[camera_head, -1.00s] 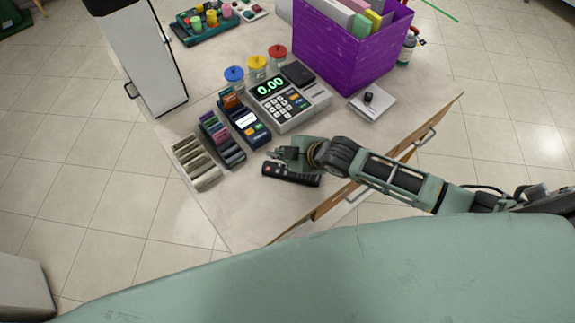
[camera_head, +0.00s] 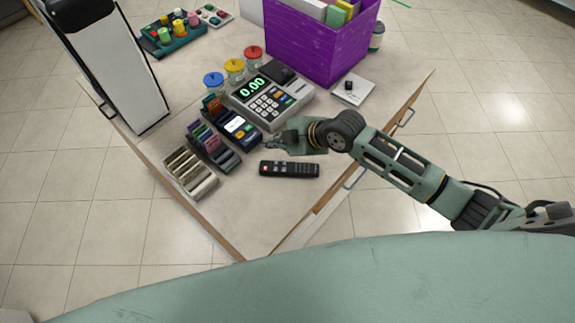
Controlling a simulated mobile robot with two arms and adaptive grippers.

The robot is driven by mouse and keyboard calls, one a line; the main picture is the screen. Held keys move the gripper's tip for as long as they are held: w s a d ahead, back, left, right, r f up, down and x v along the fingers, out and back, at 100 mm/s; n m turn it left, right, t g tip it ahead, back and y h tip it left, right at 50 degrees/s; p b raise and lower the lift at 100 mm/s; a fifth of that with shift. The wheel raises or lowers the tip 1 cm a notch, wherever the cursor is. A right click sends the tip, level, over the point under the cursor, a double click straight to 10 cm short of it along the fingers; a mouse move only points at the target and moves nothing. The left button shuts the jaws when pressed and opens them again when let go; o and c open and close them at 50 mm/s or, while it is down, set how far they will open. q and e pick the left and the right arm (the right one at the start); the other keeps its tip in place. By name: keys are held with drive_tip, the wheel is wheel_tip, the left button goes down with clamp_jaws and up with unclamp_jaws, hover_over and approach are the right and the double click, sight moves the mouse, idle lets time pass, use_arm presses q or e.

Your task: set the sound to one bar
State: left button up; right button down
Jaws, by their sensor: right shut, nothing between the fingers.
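A black remote control (camera_head: 289,169) with a red button at its left end and pale buttons lies flat on the counter (camera_head: 262,212), near its front edge. My right gripper (camera_head: 271,146) is shut and empty just above and behind the remote's left end in the picture; a gap shows between them. The right arm comes in from the right. No bar display for sound can be made out. My left gripper is not in view.
Behind the gripper are a card terminal (camera_head: 237,129), a cash register (camera_head: 268,103) reading 0.00, lidded jars (camera_head: 234,71) and a purple box (camera_head: 325,48). Card holders (camera_head: 213,148) and a coin tray (camera_head: 189,173) stand left. The counter in front of the remote is clear.

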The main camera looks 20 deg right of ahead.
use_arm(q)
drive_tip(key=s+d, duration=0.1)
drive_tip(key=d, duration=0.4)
use_arm(e)
drive_tip(key=d, duration=0.1)
drive_tip(key=b, duration=0.7)
hover_over(284, 163)
drive_tip(key=s+a, duration=0.1)
drive_tip(key=a, duration=0.1)
drive_tip(key=f, duration=0.8)
drive_tip(key=shift+d, duration=0.2)
drive_tip(key=shift+f+b, duration=0.3)
drive_tip(key=shift+f, duration=0.2)
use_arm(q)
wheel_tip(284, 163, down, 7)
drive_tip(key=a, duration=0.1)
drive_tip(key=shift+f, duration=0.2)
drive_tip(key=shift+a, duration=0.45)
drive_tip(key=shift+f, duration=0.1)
use_arm(e)
drive_tip(key=shift+f, duration=0.15)
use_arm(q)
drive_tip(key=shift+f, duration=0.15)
use_arm(e)
drive_tip(key=shift+f, duration=0.25)
